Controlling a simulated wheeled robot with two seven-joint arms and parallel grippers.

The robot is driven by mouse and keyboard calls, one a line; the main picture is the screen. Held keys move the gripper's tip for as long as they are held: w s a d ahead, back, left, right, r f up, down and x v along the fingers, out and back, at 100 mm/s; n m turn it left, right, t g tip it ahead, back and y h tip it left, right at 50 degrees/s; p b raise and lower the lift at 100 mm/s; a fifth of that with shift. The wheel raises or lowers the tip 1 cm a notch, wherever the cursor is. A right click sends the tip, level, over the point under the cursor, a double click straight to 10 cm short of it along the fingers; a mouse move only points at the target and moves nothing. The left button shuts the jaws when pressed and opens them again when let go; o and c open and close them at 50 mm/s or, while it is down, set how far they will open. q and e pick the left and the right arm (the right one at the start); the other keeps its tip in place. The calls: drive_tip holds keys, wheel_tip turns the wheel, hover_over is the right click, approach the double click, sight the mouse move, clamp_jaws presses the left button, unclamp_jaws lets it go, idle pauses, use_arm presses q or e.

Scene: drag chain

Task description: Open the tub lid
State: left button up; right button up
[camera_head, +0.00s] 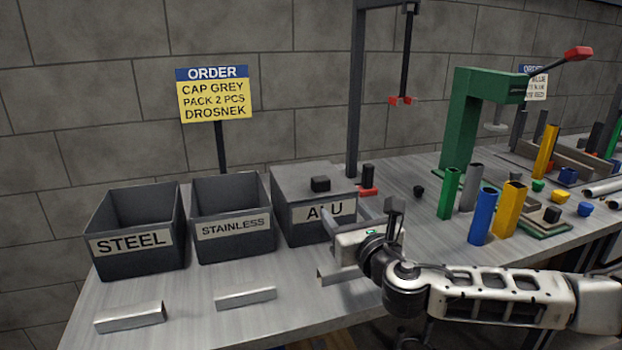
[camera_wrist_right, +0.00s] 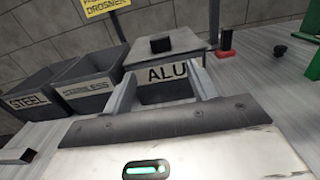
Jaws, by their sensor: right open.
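The ALU tub (camera_head: 292,226) is a dark grey box at the right end of a row of bins. Its flat grey lid (camera_head: 294,180) lies on top, closed, with a black block-shaped knob (camera_head: 320,184) on it. The lid (camera_wrist_right: 180,42) and knob (camera_wrist_right: 161,45) also show in the right wrist view. My right gripper (camera_head: 346,216) is open and empty in front of the tub's labelled side. Its two fingers point at the tub and appear lower than the knob. Whether they touch the tub cannot be told. My left gripper is not in view.
Open STEEL (camera_head: 140,260) and STAINLESS (camera_head: 232,245) bins stand left of the tub. Metal profiles (camera_head: 130,316) lie in front. A black-and-red clamp-like piece (camera_head: 368,180) and a dark post (camera_head: 356,100) stand close right of the tub. Coloured tubes (camera_head: 482,216) stand farther right.

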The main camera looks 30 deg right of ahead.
sight(322, 185)
drive_tip(key=x, duration=1.4)
drive_tip(key=shift+w+r, duration=0.1)
drive_tip(key=shift+w, duration=0.2)
clamp_jaws()
drive_tip(key=shift+r, duration=0.1)
